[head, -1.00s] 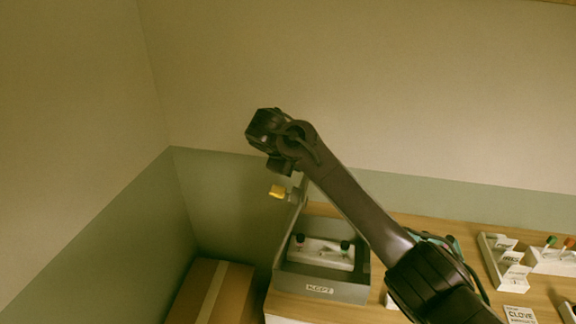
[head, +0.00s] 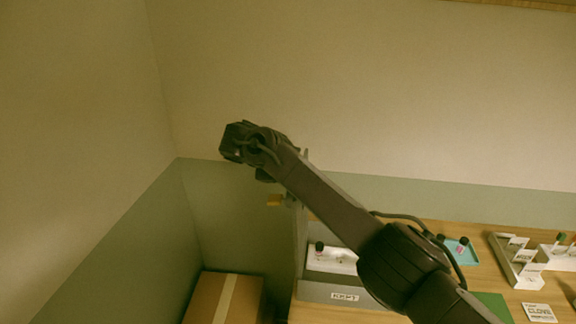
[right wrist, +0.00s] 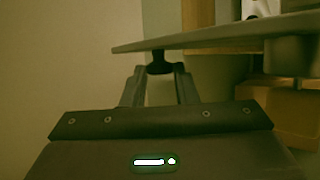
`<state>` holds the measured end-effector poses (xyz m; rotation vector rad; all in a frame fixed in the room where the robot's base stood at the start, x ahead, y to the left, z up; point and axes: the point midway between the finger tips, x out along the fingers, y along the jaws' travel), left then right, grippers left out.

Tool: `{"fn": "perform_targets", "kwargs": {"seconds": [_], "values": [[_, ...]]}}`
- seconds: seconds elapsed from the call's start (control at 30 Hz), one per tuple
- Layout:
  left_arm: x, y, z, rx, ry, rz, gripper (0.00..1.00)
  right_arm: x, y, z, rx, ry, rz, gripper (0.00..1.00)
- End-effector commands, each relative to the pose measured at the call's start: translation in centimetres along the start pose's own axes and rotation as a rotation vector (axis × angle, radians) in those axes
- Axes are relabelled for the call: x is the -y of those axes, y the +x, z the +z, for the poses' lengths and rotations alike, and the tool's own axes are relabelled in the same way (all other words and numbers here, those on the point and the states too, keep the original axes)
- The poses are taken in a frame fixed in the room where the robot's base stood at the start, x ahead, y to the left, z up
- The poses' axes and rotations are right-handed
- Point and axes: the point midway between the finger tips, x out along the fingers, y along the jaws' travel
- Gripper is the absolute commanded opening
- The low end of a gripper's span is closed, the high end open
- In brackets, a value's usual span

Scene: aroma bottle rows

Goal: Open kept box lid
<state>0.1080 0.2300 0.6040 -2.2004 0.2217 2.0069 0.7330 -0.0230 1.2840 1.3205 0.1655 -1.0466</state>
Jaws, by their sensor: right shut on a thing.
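The grey kept box (head: 345,294), with its KEPT label on the front, stands at the left end of the table. Its lid (head: 301,235) is raised about upright along the box's left side and shows nearly edge-on. The inside is partly uncovered, with a white holder and a dark-capped bottle (head: 319,248). My right arm crosses over the box. In the right wrist view my right gripper (right wrist: 159,72) is shut on a small dark knob (right wrist: 159,59) under the lid panel (right wrist: 215,34). A small orange piece (head: 274,201) shows beside the lid. My left gripper is not in view.
A cardboard box (head: 222,298) stands on the floor left of the table. A teal tray (head: 460,250), white bottle stands (head: 515,262) and a CLOVE card (head: 540,313) are to the right. The walls rise behind and to the left of the box.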

Motion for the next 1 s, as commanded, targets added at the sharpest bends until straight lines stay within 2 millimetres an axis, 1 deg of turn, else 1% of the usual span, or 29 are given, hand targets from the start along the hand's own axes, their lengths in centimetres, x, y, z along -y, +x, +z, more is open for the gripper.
{"fn": "perform_targets", "kwargs": {"seconds": [0.03,0.4,0.43,0.57,0.6,0.87,1.0], "values": [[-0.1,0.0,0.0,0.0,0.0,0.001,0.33,-0.2,-0.3,-0.1,-0.005,0.0,0.006,0.0],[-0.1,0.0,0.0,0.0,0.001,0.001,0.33,-0.2,-0.2,-0.1,-0.004,-0.002,0.006,0.0],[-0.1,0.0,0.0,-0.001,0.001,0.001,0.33,-0.2,-0.2,-0.1,-0.004,-0.002,0.006,0.28],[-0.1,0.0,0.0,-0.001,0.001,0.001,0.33,-0.1,-0.2,-0.1,-0.002,-0.002,0.005,0.45],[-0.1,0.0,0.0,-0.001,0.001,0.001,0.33,-0.1,-0.1,-0.1,-0.002,-0.002,0.004,0.46],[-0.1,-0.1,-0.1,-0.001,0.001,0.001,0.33,-0.2,-0.2,0.1,0.001,-0.002,0.002,0.46],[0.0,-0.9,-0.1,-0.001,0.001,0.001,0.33,-1.4,-1.3,0.6,0.0,-0.001,0.003,0.46]]}}
